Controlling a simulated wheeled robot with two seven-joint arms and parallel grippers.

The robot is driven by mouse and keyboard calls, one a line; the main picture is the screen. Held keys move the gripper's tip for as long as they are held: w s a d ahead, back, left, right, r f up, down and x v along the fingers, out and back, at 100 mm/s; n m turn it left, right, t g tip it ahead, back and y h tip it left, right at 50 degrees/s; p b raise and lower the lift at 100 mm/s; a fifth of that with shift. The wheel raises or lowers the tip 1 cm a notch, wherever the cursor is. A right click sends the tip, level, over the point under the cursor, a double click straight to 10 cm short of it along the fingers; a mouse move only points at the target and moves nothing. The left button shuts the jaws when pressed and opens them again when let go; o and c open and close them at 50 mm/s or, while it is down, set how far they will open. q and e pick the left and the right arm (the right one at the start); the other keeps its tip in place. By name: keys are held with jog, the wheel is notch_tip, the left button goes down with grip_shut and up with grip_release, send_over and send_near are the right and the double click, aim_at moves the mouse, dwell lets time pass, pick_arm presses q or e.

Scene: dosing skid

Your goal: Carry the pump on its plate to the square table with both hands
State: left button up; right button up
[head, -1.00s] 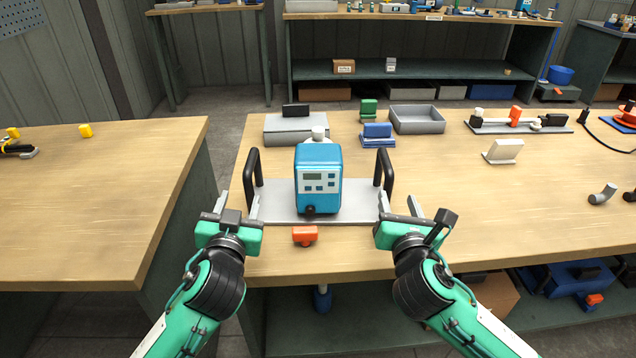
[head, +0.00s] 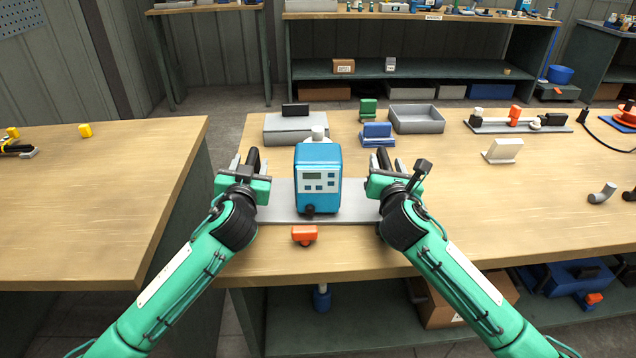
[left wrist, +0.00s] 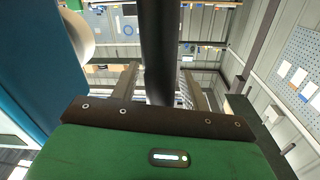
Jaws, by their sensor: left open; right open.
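The blue pump (head: 318,200) with a grey display stands upright on its grey plate (head: 278,208), which lies on the wooden bench. A black handle rises at each end of the plate: the left handle (head: 253,158) and the right handle (head: 382,156). My left gripper (head: 249,170) is open at the left handle; in the left wrist view the dark handle bar (left wrist: 158,50) stands between its two fingers (left wrist: 160,88). My right gripper (head: 386,170) is open at the right handle and partly hides it. I cannot tell whether its fingers straddle that handle.
A small orange block (head: 304,234) lies just in front of the plate. A grey box (head: 295,126), a blue block (head: 377,133) and a grey tray (head: 417,119) stand behind. Another wooden table (head: 90,200) is at the left, across a gap.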

pick_arm(q)
grip_shut()
pick_arm(e)
grip_shut()
dwell(1.1)
pick_arm(q)
jog(key=shift+r, duration=0.2)
pick_arm(e)
jog(key=shift+r, duration=0.25)
